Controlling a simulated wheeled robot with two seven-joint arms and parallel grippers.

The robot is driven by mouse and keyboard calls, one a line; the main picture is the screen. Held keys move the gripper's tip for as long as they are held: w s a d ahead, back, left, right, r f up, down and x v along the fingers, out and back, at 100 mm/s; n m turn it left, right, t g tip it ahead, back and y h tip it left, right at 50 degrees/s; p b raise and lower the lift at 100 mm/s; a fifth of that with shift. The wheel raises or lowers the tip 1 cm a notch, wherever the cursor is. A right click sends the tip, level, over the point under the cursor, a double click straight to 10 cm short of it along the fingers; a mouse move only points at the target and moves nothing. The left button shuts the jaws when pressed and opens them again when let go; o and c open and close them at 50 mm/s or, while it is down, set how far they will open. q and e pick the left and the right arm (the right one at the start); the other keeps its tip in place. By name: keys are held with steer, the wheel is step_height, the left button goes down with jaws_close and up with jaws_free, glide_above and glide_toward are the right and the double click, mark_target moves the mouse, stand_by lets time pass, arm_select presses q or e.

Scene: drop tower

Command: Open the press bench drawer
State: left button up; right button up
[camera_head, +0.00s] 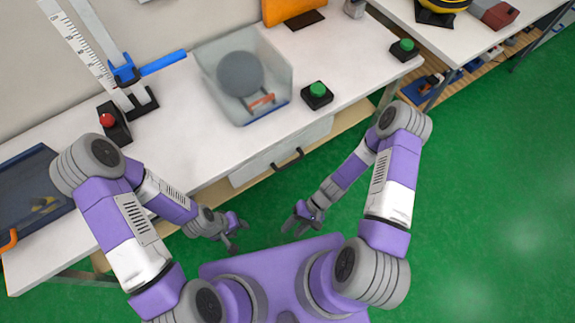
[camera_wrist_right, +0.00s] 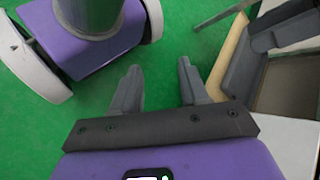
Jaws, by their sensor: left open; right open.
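The press bench (camera_head: 345,60) has a pale drawer front (camera_head: 250,171) under its white top. The drawer front carries a dark bar handle (camera_head: 288,160) and looks closed in the head view. A dark handle also shows large at the right of the right wrist view (camera_wrist_right: 240,68). My left gripper (camera_head: 236,236) is open and empty, left of the handle and in front of the bench. My right gripper (camera_head: 296,230) is open, in front of the handle and apart from it. Its two fingers show empty in the right wrist view (camera_wrist_right: 160,68).
On the bench stand a clear box with a grey disc (camera_head: 240,74), a green button (camera_head: 317,93), a red button (camera_head: 107,120) and a scaled upright with a blue slider (camera_head: 124,71). A dark tray (camera_head: 30,190) lies at left. Green floor (camera_head: 470,200) is free at right.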

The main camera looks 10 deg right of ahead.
steer(key=w+a+f+m+t+y+b, duration=0.1)
steer(key=w+a+f+t+y+b, duration=0.15)
steer(key=w+y, duration=0.3)
steer(key=m+t+b, duration=0.3)
steer(key=m+t, duration=0.1)
steer(key=t, duration=1.2)
glide_toward(291, 163)
steer(key=f+x, duration=0.1)
steer(key=x, duration=0.2)
arm_select(q)
step_height(291, 163, down, 7)
steer(key=shift+f+b, duration=0.2)
steer(key=shift+b, duration=0.25)
arm_select(e)
steer(key=shift+h, duration=0.25)
steer(key=shift+x, duration=3.6)
steer(key=shift+s+r, duration=0.15)
jaws_close()
